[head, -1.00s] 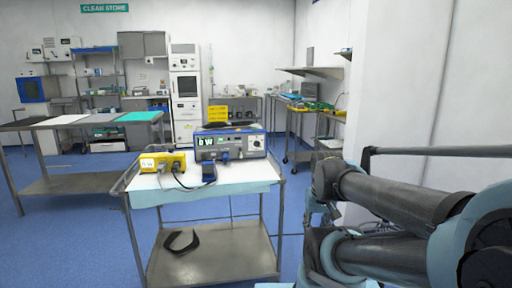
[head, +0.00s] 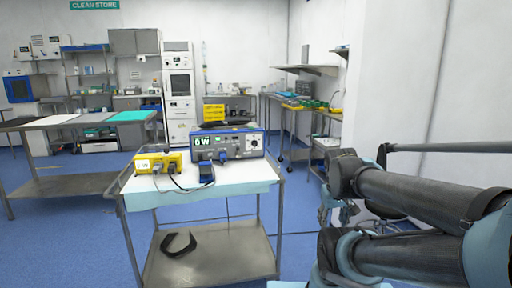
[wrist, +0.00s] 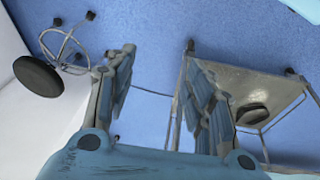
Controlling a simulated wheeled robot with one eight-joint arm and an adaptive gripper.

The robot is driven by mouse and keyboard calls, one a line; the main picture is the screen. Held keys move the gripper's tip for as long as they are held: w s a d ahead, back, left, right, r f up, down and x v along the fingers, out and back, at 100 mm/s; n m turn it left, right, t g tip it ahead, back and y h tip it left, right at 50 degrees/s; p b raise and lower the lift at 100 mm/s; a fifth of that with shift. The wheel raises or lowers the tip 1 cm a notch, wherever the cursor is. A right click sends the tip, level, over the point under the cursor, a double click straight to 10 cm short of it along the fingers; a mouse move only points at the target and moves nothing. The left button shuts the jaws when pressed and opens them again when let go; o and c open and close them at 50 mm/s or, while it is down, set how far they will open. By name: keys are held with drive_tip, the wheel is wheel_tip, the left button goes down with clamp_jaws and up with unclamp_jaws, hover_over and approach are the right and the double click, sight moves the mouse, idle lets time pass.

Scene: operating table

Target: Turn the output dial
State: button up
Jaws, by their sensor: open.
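The output dial (head: 256,143) is a small round knob at the right end of the front panel of a blue and grey unit (head: 228,155). The unit has a lit display and stands on a cart with a pale blue cover. My gripper (wrist: 160,75) is open and empty in the wrist view, with its two fingers well apart. It points down over the blue floor and the cart's lower shelf; the dial does not show there. In the head view, my gripper is right of the cart, apart from the unit, and partly hidden by my arm.
A yellow device (head: 158,162) with cables and a dark blue handheld item (head: 206,172) share the cart top. A dark curved item lies on the cart's lower shelf (head: 222,252). A round stool (wrist: 38,76) stands left in the wrist view.

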drive_tip(key=w+r+n+t+h, duration=0.1)
drive_tip(key=w+r+n+t, duration=0.2)
drive_tip(key=w+n, duration=0.35)
drive_tip(key=w+a+r+n+t+h, duration=0.1)
drive_tip(key=w+r+n+t, duration=0.25)
drive_tip(key=w, duration=0.65)
drive_tip(key=w+r+n+t+h, duration=0.1)
drive_tip(key=w+r+n+t, duration=0.15)
drive_tip(key=w+n, duration=0.4)
drive_tip(key=n+t+y, duration=0.5)
drive_tip(key=n+y, duration=0.4)
drive_tip(key=n, duration=1.2)
approach(255, 143)
drive_tip(key=x, duration=0.9)
drive_tip(key=shift+w, duration=0.15)
drive_tip(key=c, duration=1.1)
